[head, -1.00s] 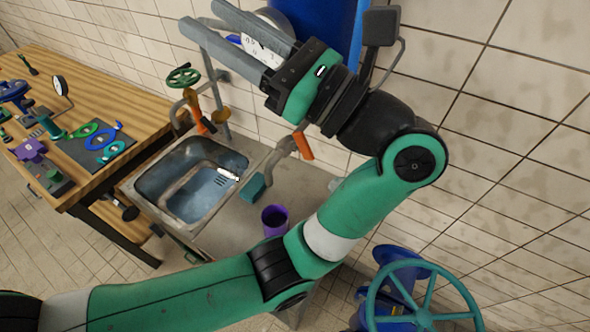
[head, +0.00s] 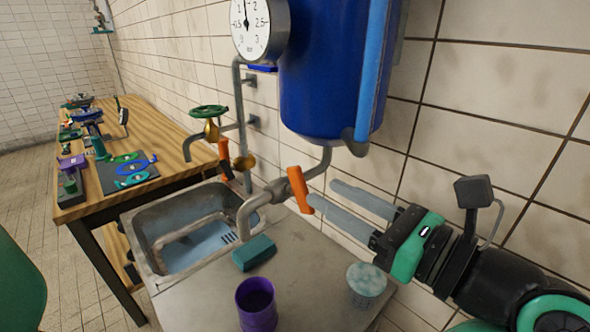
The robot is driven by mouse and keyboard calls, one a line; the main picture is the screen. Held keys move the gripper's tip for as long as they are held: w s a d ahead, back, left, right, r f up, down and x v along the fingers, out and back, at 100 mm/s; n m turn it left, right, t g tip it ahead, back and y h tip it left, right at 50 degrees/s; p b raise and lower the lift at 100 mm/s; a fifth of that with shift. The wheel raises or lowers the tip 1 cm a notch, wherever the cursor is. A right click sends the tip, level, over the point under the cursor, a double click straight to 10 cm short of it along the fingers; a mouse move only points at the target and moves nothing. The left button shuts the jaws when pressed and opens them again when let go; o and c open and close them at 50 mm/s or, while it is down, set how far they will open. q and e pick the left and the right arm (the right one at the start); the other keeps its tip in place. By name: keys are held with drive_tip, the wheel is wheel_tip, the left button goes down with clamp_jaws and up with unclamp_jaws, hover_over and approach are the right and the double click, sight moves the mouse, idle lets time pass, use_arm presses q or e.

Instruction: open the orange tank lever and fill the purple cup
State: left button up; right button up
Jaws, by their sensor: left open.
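The orange tank lever (head: 300,190) sits on the pipe and spout under the blue tank (head: 325,70). It stands nearly upright, tilted a little. The purple cup (head: 256,308) stands upright on the counter, below and in front of the spout; its inside looks dark. My left gripper (head: 322,192) comes in from the right with its fingers apart and empty. Its tips are just right of the lever, and the lower finger's tip overlaps the lever in the picture; I cannot tell if they touch. My right gripper is not in view.
A sink (head: 190,235) is to the left, with a second orange handle (head: 223,150) and a green valve wheel (head: 209,111) behind it. A teal sponge (head: 254,253) and a pale cup (head: 366,285) stand on the counter. A wooden table (head: 150,150) with several valve parts is at left.

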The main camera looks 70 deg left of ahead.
sight(289, 173)
use_arm(q)
drive_tip(key=b+x, duration=0.2)
drive_tip(key=x, duration=0.6)
drive_tip(key=shift+s+a+f, duration=0.15)
drive_tip(key=shift+s+a, duration=0.05)
drive_tip(key=shift+a, duration=0.05)
drive_tip(key=shift+s+a+b, duration=0.2)
drive_tip(key=shift+a+b, duration=0.1)
drive_tip(key=shift+a, duration=0.1)
clamp_jaws()
